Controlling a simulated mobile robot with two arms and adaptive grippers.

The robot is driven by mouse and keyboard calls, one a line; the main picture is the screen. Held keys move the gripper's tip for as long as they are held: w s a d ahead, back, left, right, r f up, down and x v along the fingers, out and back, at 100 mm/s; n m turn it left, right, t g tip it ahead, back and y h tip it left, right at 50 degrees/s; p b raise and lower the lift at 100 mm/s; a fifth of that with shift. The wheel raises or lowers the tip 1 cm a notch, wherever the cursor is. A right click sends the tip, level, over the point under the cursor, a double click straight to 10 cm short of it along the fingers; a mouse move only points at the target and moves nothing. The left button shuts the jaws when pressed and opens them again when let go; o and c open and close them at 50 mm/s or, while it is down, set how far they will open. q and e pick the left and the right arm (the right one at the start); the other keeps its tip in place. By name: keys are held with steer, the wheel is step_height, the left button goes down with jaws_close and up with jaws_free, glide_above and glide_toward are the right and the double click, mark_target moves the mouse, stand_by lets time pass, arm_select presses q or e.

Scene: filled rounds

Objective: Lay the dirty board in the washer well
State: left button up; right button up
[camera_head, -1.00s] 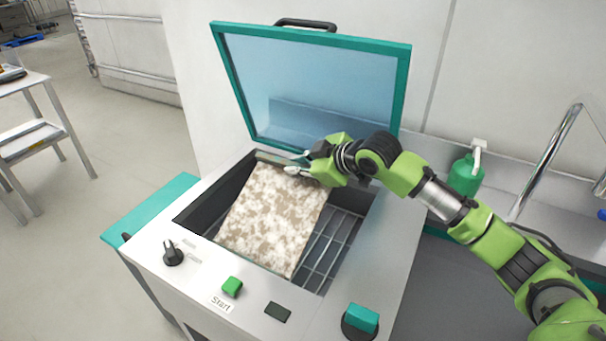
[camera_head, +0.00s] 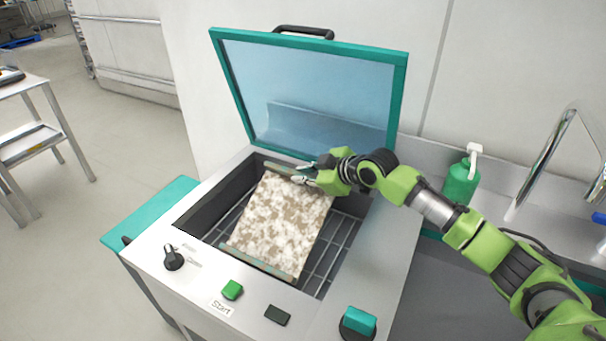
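The dirty board (camera_head: 280,222), white with brown blotches, lies in the washer well (camera_head: 338,246) on the wire rack, turned at an angle to the well's walls. A narrow edge strip shows along its near end. My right gripper (camera_head: 300,172) is at the board's far end, by the well's back wall. Its fingers look spread apart; whether they still touch the board is unclear. The washer's teal-framed lid (camera_head: 320,95) stands open behind the well. My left gripper is not in view.
The washer's front panel holds a black knob (camera_head: 173,257), a green start button (camera_head: 232,289) and a teal knob (camera_head: 359,320). A green bottle (camera_head: 461,182) and a faucet (camera_head: 545,165) stand to the right. A teal side shelf (camera_head: 150,212) is at the left.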

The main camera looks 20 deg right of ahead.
steer(key=o, duration=0.4)
steer(key=b+v, duration=0.1)
steer(key=v, duration=1.1)
